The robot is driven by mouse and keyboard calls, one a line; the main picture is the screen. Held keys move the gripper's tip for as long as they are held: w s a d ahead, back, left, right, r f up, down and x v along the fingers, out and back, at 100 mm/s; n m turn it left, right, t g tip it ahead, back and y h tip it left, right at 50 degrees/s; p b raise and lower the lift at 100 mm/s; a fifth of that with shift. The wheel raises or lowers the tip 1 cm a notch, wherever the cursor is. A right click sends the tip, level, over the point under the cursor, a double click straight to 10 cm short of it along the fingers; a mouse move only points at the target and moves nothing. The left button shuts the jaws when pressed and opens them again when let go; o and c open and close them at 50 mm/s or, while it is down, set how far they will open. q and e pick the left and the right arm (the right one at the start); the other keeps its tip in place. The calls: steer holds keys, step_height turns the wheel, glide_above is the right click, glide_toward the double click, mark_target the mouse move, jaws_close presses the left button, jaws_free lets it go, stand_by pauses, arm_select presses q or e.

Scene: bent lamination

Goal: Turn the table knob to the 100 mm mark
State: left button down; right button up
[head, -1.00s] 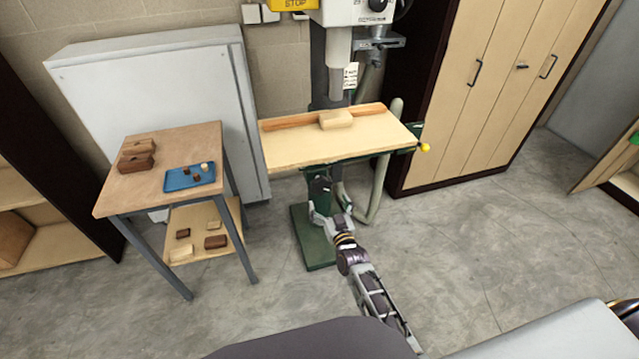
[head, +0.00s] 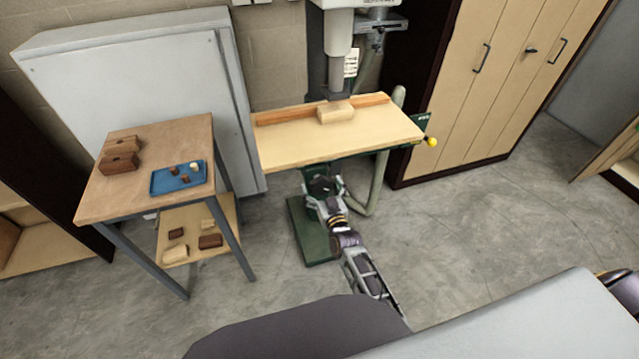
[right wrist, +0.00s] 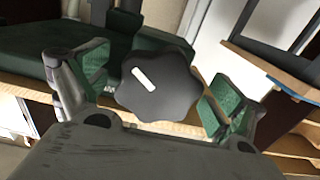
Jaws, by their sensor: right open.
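The table knob (right wrist: 170,92) is a dark, lobed knob with a white pointer bar, seen close up in the right wrist view. My right gripper (right wrist: 152,80) is open, with one green-padded finger on each side of the knob. Gaps show between both pads and the knob. In the head view, my right gripper (head: 322,190) is below the front edge of the drill press table (head: 290,145), in front of the green column. No 100 mm mark can be read in either view. My left gripper is not in view.
A wooden block (head: 336,114) lies on the press table against an orange-brown fence (head: 275,116). A yellow ball handle (head: 432,142) sticks out at the table's right. A side table (head: 120,190) with a blue tray (head: 160,185) stands at left. The floor at right is clear.

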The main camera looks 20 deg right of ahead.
steer(key=shift+w, duration=0.1)
steer(key=shift+r, duration=0.1)
steer(key=shift+c, duration=0.4)
steer(key=c, duration=0.9)
steer(key=shift+m, duration=0.3)
